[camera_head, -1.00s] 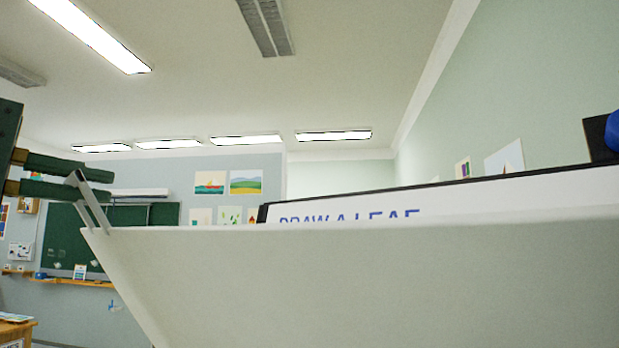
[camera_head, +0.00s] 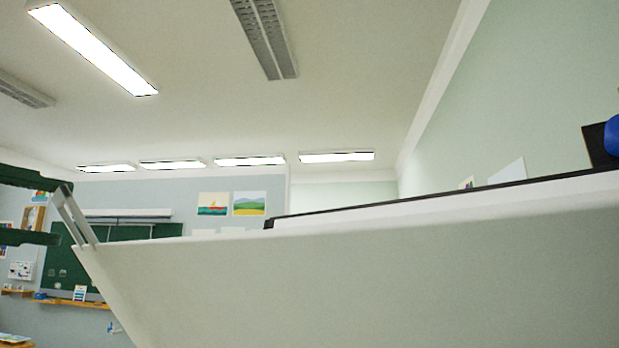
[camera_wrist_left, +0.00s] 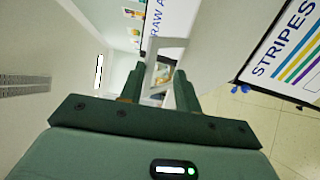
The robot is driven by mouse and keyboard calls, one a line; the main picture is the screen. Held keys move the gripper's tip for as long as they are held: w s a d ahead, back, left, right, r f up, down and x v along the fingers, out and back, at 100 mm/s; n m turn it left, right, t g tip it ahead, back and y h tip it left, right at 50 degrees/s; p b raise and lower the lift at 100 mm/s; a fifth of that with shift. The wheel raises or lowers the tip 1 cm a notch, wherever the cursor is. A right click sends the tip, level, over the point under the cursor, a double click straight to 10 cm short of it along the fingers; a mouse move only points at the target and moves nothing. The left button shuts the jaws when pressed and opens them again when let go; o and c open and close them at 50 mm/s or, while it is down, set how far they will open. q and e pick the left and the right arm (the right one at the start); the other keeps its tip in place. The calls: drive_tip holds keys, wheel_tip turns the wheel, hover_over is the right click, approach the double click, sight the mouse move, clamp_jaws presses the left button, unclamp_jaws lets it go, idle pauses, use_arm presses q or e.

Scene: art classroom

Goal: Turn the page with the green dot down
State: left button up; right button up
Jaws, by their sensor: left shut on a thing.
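My left gripper (camera_head: 64,213) is at this corner, shut on the tab. In the left wrist view the tab (camera_wrist_left: 153,72) sits between the two dark green fingers, with the pale page (camera_wrist_left: 215,40) to the right. Behind the page, a strip of another white sheet (camera_head: 440,208) with a dark edge shows. No green dot is visible. My right gripper is out of view.
A sheet lettered "STRIPES" (camera_wrist_left: 290,55) is at the right of the left wrist view. A dark plate with a blue knob (camera_head: 613,136) is at the head view's right edge. A green chalkboard (camera_head: 125,234) hangs far behind. The space above the page is clear.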

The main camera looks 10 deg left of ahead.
use_arm(q)
drive_tip(key=o, duration=0.3)
drive_tip(key=shift+s+a+f+b, duration=0.2)
drive_tip(key=shift+s+f+b, duration=0.1)
drive_tip(key=shift+f, duration=0.15)
drive_tip(key=shift+s+a+f+b, duration=0.15)
drive_tip(key=shift+s+a+f, duration=0.1)
drive_tip(key=shift+f, duration=0.45)
drive_tip(key=c, duration=0.5)
drive_tip(key=shift+w+f+b, duration=0.15)
drive_tip(key=shift+f+b, duration=0.1)
drive_tip(key=shift+b, duration=0.2)
clamp_jaws()
drive_tip(key=shift+s+a+f+b, duration=0.35)
drive_tip(key=shift+s+f+b, duration=0.15)
drive_tip(key=shift+s, duration=0.05)
drive_tip(key=shift+s+a+f+b, duration=0.35)
drive_tip(key=shift+s+f+b, duration=0.1)
drive_tip(key=shift+s, duration=0.1)
drive_tip(key=shift+s+a, duration=0.1)
drive_tip(key=shift+s, duration=0.05)
drive_tip(key=shift+s+a+f, duration=0.2)
drive_tip(key=shift+s, duration=0.2)
drive_tip(key=shift+f+b, duration=0.15)
drive_tip(key=shift+b, duration=0.15)
